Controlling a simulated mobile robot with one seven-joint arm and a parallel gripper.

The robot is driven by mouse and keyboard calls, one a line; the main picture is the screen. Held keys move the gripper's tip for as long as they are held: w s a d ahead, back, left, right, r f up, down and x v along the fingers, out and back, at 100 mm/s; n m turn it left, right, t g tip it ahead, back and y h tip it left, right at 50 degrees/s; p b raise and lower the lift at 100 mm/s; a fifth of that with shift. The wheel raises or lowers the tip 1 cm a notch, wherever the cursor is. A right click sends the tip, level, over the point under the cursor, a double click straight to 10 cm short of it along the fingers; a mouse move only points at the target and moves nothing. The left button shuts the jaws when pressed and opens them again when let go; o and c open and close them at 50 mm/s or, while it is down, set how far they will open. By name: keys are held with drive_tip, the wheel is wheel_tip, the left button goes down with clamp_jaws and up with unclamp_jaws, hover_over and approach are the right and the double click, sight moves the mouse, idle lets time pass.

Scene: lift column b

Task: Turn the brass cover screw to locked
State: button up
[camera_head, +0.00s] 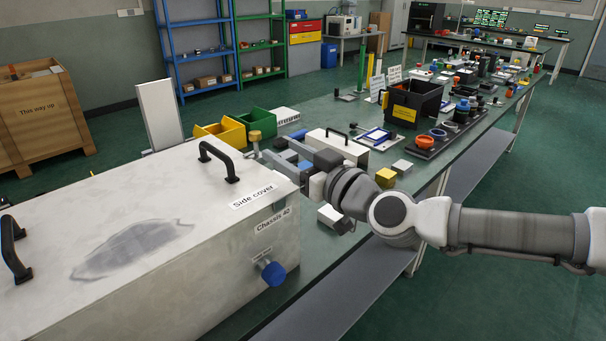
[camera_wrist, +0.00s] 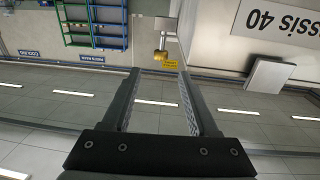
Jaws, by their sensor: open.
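The brass cover screw (camera_head: 255,136) shows as a small brass knob just beyond the far right corner of the white chassis box (camera_head: 110,190). In the wrist view the brass screw (camera_wrist: 160,54) sticks out from the chassis wall (camera_wrist: 215,35), with a yellow tag (camera_wrist: 171,65) beside it. My gripper (camera_head: 270,153) is close to the screw in the head view, its fingers pointing left. In the wrist view my gripper (camera_wrist: 159,75) is open and empty. The screw lies ahead of the gap between the fingertips, apart from them. The tag's writing is too small to read.
A blue knob (camera_head: 272,273) sits on the chassis's near end face. Black handles (camera_head: 220,160) stand on its top. Yellow (camera_head: 222,132) and green bins (camera_head: 258,121) lie behind it. The workbench (camera_head: 330,108) to the right holds a white handled box (camera_head: 335,146) and many small parts.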

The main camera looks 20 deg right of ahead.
drive_tip(key=shift+b+v, duration=1.45)
drive_tip(key=shift+v, duration=0.7)
